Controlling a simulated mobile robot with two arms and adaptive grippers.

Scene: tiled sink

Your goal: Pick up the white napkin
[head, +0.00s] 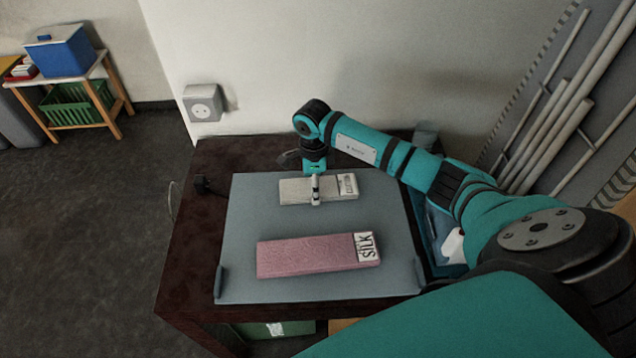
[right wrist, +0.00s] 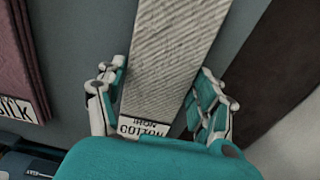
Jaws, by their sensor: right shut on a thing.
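The white napkin (head: 295,190) is a folded, ribbed strip lying across the back of the grey mat, with a label at its right end. In the right wrist view the napkin (right wrist: 175,50) shows its ribbed weave and a label reading COTTON. My right gripper (head: 316,190) comes down over the middle of the napkin from above. The napkin appears still flat at mat level. My left gripper is in neither view.
A pink folded cloth labelled SILK (head: 310,257) lies in front of the napkin on the grey mat (head: 240,220). The dark table (head: 190,255) stands against the wall. A blue tray (head: 440,262) with items is at the right, partly behind my arm. A wall socket (head: 203,103) is behind.

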